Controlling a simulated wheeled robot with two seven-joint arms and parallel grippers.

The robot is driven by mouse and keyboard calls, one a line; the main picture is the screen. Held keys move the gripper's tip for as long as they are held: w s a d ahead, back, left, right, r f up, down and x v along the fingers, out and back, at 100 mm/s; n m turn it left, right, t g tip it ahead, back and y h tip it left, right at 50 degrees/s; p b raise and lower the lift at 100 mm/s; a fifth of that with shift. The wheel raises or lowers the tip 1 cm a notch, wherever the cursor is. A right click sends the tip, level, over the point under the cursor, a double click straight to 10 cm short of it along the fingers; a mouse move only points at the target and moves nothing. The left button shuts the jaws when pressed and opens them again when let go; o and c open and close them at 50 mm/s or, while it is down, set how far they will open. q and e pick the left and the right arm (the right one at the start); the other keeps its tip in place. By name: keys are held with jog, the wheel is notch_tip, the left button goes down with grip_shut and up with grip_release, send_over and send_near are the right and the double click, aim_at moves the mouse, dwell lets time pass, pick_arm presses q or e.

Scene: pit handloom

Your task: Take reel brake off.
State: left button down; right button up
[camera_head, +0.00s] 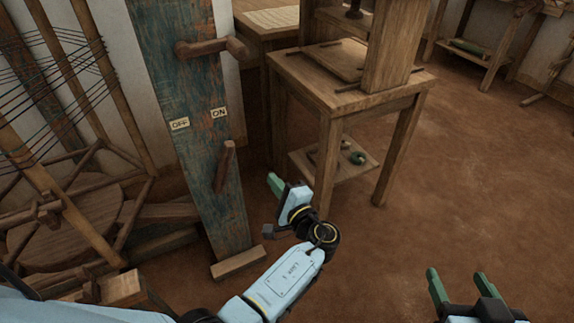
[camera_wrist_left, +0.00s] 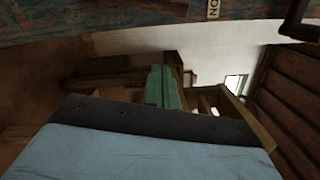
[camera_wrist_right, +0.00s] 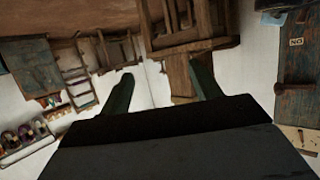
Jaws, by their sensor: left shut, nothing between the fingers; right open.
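A tall, worn blue-green post (camera_head: 186,90) stands left of centre with an OFF label (camera_head: 180,124) and an ON label (camera_head: 219,113). A wooden lever (camera_head: 224,166) sits on the post below the labels, its upper end leaning toward ON. A second wooden handle (camera_head: 211,47) sticks out above them. My left gripper (camera_head: 274,184) is shut and empty, right of the lever and apart from it. Its closed green fingers show in the left wrist view (camera_wrist_left: 163,88), with the ON label (camera_wrist_left: 213,8) at the top. My right gripper (camera_head: 457,277) is open and empty at the lower right.
A wooden reel frame with dark threads (camera_head: 60,80) stands left of the post. A wooden table (camera_head: 345,90) with a lower shelf (camera_head: 325,170) stands behind my left gripper. The brown floor (camera_head: 470,160) on the right is clear. A small bench (camera_head: 475,50) is at the back.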

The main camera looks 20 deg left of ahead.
aim_at(223, 170)
pick_arm(q)
jog(key=shift+r, duration=0.1)
pick_arm(e)
jog(key=shift+r, duration=0.1)
pick_arm(q)
jog(key=w+a+r+b, duration=0.1)
jog(key=w+a+b, duration=0.1)
jog(key=a, duration=0.9)
jog(key=shift+w+r, duration=0.2)
jog(key=shift+w, duration=0.55)
pick_arm(e)
notch_tip(223, 170, up, 8)
jog(key=w+a+t+y, duration=0.1)
jog(key=t, duration=0.4)
jog(key=shift+a+f+y, duration=0.2)
jog(key=shift+a+y, duration=0.2)
jog(key=shift+w, duration=0.1)
pick_arm(q)
jog(key=shift+a, duration=0.1)
